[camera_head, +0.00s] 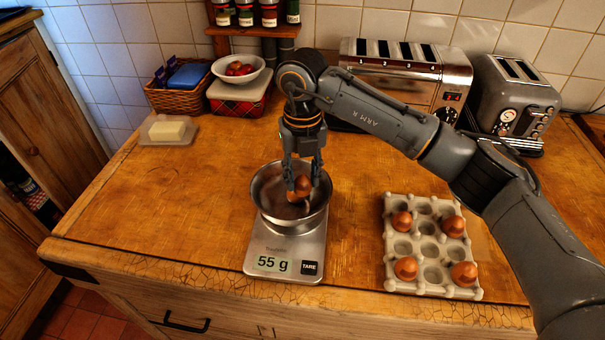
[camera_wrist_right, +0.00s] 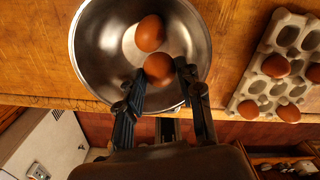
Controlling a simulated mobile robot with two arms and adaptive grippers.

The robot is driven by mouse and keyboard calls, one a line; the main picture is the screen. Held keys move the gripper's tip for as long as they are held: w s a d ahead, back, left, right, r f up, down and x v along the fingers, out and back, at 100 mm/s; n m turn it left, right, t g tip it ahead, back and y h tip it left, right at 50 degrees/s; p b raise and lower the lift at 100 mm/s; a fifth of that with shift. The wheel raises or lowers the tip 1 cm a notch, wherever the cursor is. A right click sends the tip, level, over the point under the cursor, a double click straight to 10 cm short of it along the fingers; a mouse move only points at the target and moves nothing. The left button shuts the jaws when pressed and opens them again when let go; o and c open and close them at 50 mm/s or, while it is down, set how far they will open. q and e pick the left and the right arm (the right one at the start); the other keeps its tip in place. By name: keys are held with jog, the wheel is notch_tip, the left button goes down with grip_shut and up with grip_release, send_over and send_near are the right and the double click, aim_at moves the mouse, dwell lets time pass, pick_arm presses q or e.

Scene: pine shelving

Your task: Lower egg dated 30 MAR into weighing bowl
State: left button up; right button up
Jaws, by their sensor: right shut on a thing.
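My right gripper (camera_head: 302,181) points down over the steel weighing bowl (camera_head: 262,208) and is shut on a brown egg (camera_head: 303,184). In the right wrist view the held egg (camera_wrist_right: 159,69) sits between the fingertips, over the bowl's interior. A second brown egg (camera_wrist_right: 150,33) lies in the bowl (camera_wrist_right: 100,70), close beside the held one in that view. I cannot read a date on either egg. The bowl stands on a kitchen scale (camera_head: 258,250) whose display reads 55 g. My left gripper is out of view.
A pale egg tray (camera_head: 432,291) with several brown eggs and empty cups stands right of the scale. Toasters (camera_head: 400,70) stand behind. A butter dish (camera_head: 168,131), a basket (camera_head: 172,100) and a fruit bowl (camera_head: 225,75) stand back left.

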jog(key=shift+f+b, duration=0.75)
jog(key=shift+f, duration=0.35)
dwell(0.4)
jog(key=o, duration=0.8)
jog(key=shift+r, duration=0.1)
